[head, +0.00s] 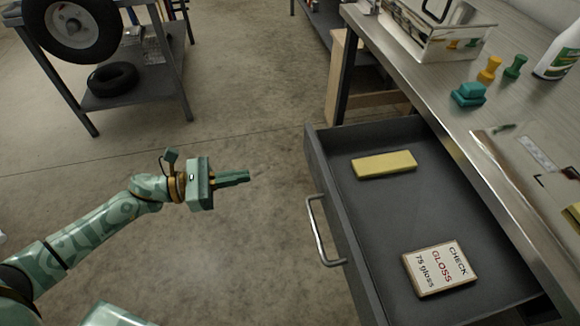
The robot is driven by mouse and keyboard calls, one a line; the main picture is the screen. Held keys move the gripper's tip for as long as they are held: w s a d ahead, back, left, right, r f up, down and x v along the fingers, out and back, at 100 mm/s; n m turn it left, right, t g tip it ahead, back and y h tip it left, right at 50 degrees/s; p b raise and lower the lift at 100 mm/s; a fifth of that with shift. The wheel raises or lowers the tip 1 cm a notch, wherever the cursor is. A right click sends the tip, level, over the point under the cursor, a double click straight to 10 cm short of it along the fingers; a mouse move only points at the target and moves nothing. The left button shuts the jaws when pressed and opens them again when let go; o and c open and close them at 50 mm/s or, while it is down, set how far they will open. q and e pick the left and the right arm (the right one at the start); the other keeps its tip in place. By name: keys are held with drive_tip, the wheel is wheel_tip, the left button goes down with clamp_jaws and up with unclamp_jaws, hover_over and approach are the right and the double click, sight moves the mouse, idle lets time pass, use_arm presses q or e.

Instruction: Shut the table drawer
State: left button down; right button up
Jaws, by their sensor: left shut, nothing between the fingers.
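The table drawer (385,220) is dark grey and stands pulled well out from under the metal-topped table (448,88). Its silver bar handle (318,232) is on the front panel, facing left. Inside lie a yellow block (384,165) and a small sign reading "CHECK GLOSS 75 gloss" (440,268). My left gripper (248,177) is shut and empty, left of the drawer front and apart from it, pointing right. It is a little above and left of the handle in the picture. My right gripper is out of view.
On the table are a metal tray box (425,40), teal blocks (468,95), yellow and green pieces (490,68) and a white bottle (562,50). A grey shelf cart (140,85) with tyres stands at the upper left. The floor between is clear.

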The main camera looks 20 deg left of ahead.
sight(387, 154)
use_arm(q)
drive_tip(key=x, duration=1.4)
drive_tip(key=shift+f, duration=0.1)
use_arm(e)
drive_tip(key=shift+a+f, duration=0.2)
